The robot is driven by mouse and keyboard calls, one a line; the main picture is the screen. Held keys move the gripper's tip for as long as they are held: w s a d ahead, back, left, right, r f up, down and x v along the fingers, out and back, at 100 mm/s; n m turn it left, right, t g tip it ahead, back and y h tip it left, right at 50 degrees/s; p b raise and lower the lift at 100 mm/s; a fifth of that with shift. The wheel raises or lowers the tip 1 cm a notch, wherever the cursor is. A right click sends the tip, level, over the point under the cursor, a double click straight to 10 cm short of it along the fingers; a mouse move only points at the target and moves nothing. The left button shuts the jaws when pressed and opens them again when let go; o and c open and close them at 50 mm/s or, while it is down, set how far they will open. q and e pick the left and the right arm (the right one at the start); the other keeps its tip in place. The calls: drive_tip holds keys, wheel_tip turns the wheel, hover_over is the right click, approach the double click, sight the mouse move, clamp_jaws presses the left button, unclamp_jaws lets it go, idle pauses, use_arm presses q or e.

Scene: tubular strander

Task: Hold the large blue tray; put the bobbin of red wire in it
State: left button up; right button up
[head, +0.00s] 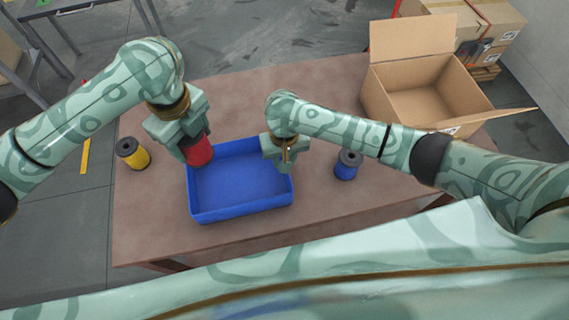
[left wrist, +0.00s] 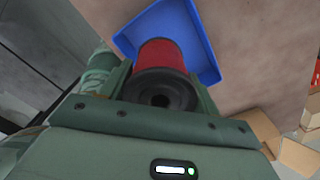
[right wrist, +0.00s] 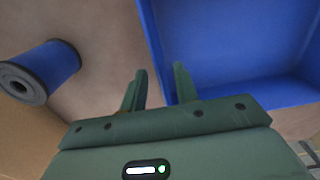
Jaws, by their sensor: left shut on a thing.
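The large blue tray (head: 240,190) lies on the brown table, open side up and empty. My left gripper (head: 190,148) is shut on the bobbin of red wire (head: 200,153), above the tray's far left corner. In the left wrist view the bobbin (left wrist: 162,70) sits between the fingers, its dark flange toward the camera and the tray (left wrist: 207,50) beyond it. My right gripper (head: 284,160) is at the tray's right side. In the right wrist view its fingers (right wrist: 161,80) stand apart, with the tray's wall (right wrist: 160,55) running between them and gaps showing.
A bobbin of yellow wire (head: 133,153) stands left of the tray. A bobbin of blue wire (head: 348,165) stands to the right, near my right arm; it also shows in the right wrist view (right wrist: 50,68). An open cardboard box (head: 425,95) is at the table's far right.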

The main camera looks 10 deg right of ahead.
wheel_tip(320, 180, down, 6)
drive_tip(key=shift+r, duration=0.1)
clamp_jaws()
use_arm(q)
hover_over(218, 188)
wheel_tip(218, 188, down, 10)
drive_tip(key=shift+r, duration=0.15)
idle(1.1)
idle(1.3)
drive_tip(key=shift+f, duration=4.65)
drive_tip(key=o, duration=1.3)
